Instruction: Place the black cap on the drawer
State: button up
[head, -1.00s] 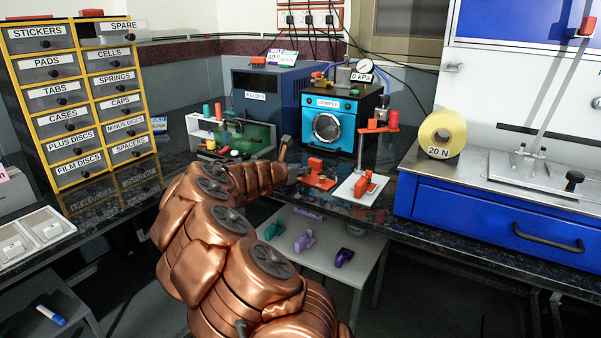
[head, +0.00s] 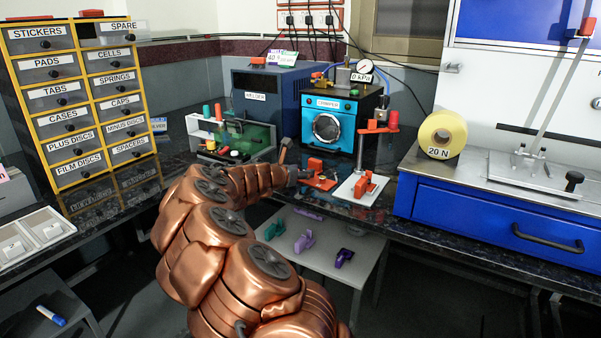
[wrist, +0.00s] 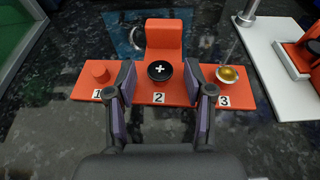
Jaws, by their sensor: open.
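The black cap (wrist: 160,70), a round black disc with a white plus sign, sits at position 2 of an orange fixture (wrist: 180,92) on the dark bench. My gripper (wrist: 160,75) is open, with one purple-padded finger on either side of the cap; I cannot tell whether they touch it. In the head view the orange fixture (head: 318,183) is just beyond my arm's end, and the cap is too small to make out. A blue drawer (head: 490,225) with a dark handle is shut at the right. A yellow cabinet holds labelled small drawers, including CAPS (head: 122,103), at the left.
A white plate with an orange device (head: 362,187) is close on the right. A blue crimper (head: 330,122) stands behind. A yellow tape roll (head: 442,134) sits above the blue drawer.

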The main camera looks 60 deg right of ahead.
jog(key=shift+f+b, duration=0.15)
jog(key=shift+b, duration=0.25)
jog(key=shift+a+r, duration=0.25)
jog(key=shift+a, duration=0.05)
jog(key=p+v, duration=0.2)
jog(key=v, duration=0.5)
jog(key=shift+d+r, duration=0.1)
jog(key=shift+r, duration=0.05)
jog(key=shift+s+a, duration=0.1)
jog(key=shift+a, duration=0.1)
